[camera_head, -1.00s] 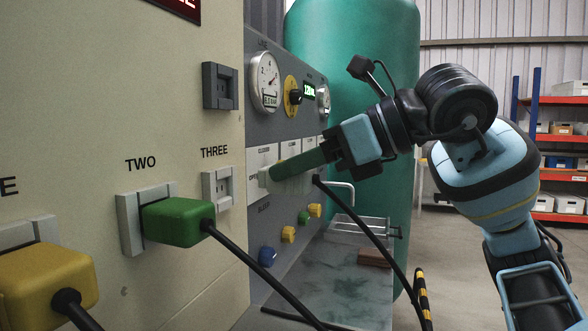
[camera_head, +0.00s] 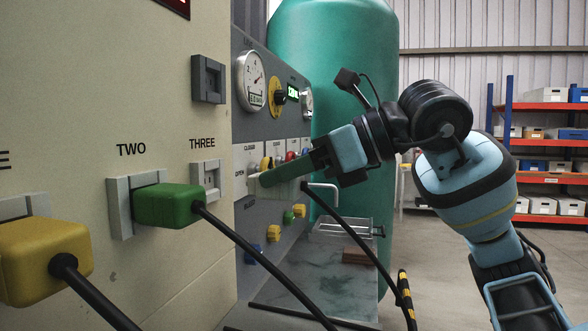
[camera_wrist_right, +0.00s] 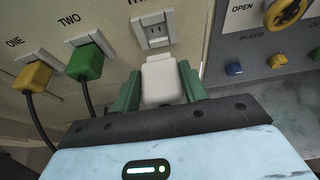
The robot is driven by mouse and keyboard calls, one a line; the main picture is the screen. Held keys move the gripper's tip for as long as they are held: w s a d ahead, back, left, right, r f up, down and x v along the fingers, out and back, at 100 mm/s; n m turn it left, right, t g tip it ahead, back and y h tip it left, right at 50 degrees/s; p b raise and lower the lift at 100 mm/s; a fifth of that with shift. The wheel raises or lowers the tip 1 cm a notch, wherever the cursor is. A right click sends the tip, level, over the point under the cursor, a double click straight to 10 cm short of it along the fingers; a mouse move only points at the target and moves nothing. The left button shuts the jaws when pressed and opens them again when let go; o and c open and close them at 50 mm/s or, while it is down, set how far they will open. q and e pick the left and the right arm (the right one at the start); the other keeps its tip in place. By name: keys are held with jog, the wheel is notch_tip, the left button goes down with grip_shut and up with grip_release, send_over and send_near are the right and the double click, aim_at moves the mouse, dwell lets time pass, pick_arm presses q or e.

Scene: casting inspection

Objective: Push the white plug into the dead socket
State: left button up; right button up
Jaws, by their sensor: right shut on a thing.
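My right gripper (camera_head: 268,178) has green fingers shut on the white plug (camera_wrist_right: 160,80). In the head view only a pale part of the plug (camera_head: 284,191) shows below the fingers, with a black cable hanging from it. In the wrist view the plug's front faces the empty light grey socket THREE (camera_wrist_right: 153,30) and appears just short of it. Socket THREE (camera_head: 206,180) also shows in the head view, left of the gripper. A dark grey socket (camera_head: 208,79) sits above it, empty. No label says which one is dead. My left gripper is not in view.
A green plug (camera_head: 168,205) fills socket TWO and a yellow plug (camera_head: 42,260) sits at ONE, both with black cables. The grey panel (camera_head: 262,120) with gauges and knobs lies behind my gripper. A wire rack (camera_head: 345,230) stands on the bench below.

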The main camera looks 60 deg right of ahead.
jog(key=shift+w+a+r+p, duration=0.1)
jog(key=shift+w+a+p, duration=0.1)
jog(key=shift+w+p, duration=0.3)
jog(key=shift+w+a+r+p, duration=0.15)
jog(key=shift+w+p, duration=0.1)
jog(key=shift+w, duration=0.3)
jog(key=shift+w+a+p, duration=0.1)
jog(key=shift+w+p, duration=0.2)
jog(key=shift+p, duration=0.05)
jog(key=shift+r+p+x, duration=0.2)
jog(key=shift+p+x, duration=0.65)
jog(key=shift+x, duration=0.1)
jog(key=shift+w, duration=0.2)
jog(key=shift+w+a+f, duration=0.1)
jog(key=shift+w+a, duration=0.1)
jog(key=shift+w, duration=0.5)
jog(key=shift+w+a, duration=0.1)
jog(key=shift+w, duration=0.3)
jog(key=o, duration=1.2)
jog(key=shift+w+a, duration=0.1)
jog(key=shift+w, duration=0.05)
jog(key=shift+c, duration=0.2)
